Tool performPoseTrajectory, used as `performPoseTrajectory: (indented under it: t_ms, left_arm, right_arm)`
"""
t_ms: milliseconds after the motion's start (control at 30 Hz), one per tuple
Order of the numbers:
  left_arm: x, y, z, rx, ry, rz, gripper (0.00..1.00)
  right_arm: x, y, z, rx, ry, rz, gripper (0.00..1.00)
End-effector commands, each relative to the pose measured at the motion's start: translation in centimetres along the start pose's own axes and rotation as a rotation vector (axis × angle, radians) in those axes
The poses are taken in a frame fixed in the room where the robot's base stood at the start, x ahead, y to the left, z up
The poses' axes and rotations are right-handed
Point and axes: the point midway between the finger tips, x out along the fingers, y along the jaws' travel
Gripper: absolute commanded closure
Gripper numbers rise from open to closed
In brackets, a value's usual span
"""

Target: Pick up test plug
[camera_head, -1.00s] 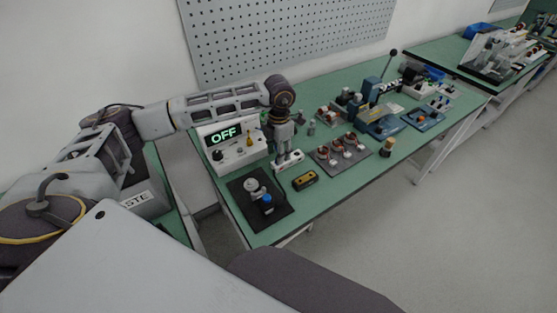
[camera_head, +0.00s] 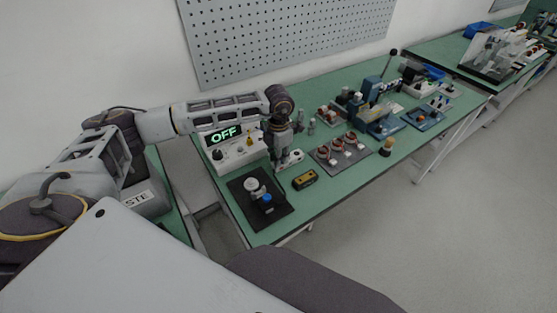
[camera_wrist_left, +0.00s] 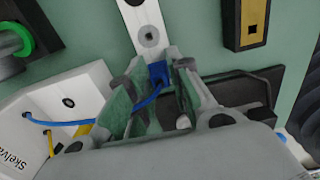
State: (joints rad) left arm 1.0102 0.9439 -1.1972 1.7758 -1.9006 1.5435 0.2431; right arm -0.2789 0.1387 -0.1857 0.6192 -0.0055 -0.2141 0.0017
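The test plug, a small blue plug (camera_wrist_left: 158,74) on a blue cable, is at the end of a white strip (camera_wrist_left: 149,38) in the left wrist view. My left gripper (camera_wrist_left: 160,72) has its fingers on either side of the plug, with slight gaps that look open; contact cannot be made out. In the head view my left gripper (camera_head: 279,166) points down at the near end of the white strip (camera_head: 292,159), and hides the plug. My right gripper is not in view.
A white tester (camera_head: 236,152) showing OFF stands behind left; its cables show in the wrist view. A black mat (camera_head: 240,197) with fixtures lies left. A yellow-black block (camera_head: 305,180) lies right. A plate with copper coils (camera_head: 336,165) stands beyond it.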

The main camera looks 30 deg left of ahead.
Motion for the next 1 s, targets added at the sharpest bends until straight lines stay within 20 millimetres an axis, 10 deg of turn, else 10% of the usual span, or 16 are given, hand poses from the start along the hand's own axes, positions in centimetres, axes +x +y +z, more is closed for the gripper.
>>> performPoseTrajectory:
  t_ms: [567, 1000]
  left_arm:
    - [-0.6, 0.0, 0.0, 0.0, -0.001, 0.0, 1.0]
    - [-5.9, 0.0, 0.1, 0.0, -0.002, 0.001, 1.0]
  right_arm:
    - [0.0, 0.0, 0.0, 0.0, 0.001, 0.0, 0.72]
    - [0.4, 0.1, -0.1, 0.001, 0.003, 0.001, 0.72]
